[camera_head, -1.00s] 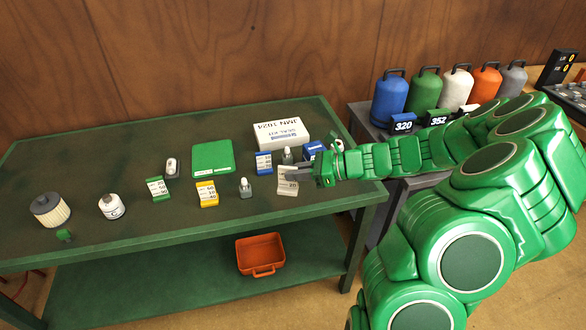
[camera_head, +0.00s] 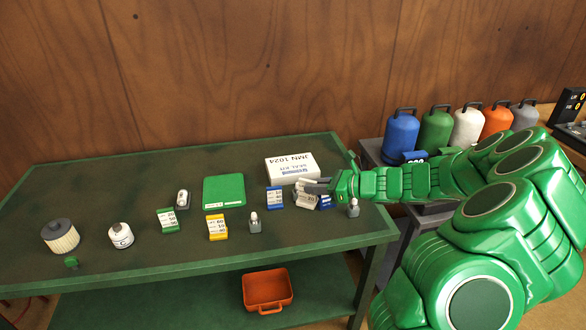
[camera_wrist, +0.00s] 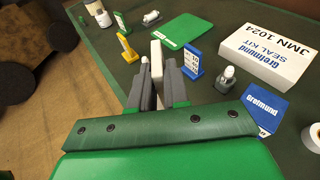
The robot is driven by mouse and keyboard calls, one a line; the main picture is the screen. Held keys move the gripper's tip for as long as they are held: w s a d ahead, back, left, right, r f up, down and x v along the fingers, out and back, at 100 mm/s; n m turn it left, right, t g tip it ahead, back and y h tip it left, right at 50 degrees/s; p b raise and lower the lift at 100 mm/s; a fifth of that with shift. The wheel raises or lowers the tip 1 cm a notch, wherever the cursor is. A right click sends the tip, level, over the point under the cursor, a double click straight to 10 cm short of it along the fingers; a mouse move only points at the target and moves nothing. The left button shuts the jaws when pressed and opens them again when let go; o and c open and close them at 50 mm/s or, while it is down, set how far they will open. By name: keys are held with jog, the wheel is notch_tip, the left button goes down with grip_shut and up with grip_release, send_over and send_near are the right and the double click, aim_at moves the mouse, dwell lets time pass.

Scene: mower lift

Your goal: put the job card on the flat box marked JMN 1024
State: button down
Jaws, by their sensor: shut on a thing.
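My gripper (camera_head: 318,187) is shut on a white card stand with printed numbers (camera_head: 306,201), which I take as the job card. In the wrist view it shows edge-on as a white strip (camera_wrist: 157,62) between the dark fingers (camera_wrist: 160,88). The flat white box marked JMN 1024 (camera_head: 292,168) lies at the back right of the bench, label up. It also shows at the right in the wrist view (camera_wrist: 262,58). The card is in front of the box, apart from it in the wrist view. Its height above the bench is hard to tell.
Coloured canisters (camera_head: 401,136) stand beyond the bench's right end.

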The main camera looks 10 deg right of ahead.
jog(key=w+r+m+t+h, duration=0.1)
jog(key=w+r, duration=0.2)
jog(key=w, duration=0.6)
jog(key=w+r+m+t+h, duration=0.1)
jog(key=w+r, duration=0.1)
jog(key=w, duration=0.7)
send_over(297, 166)
notch_tip(297, 166, down, 9)
jog(key=shift+s, duration=0.15)
jog(key=shift+a+f, duration=0.1)
jog(key=shift+f, duration=1.7)
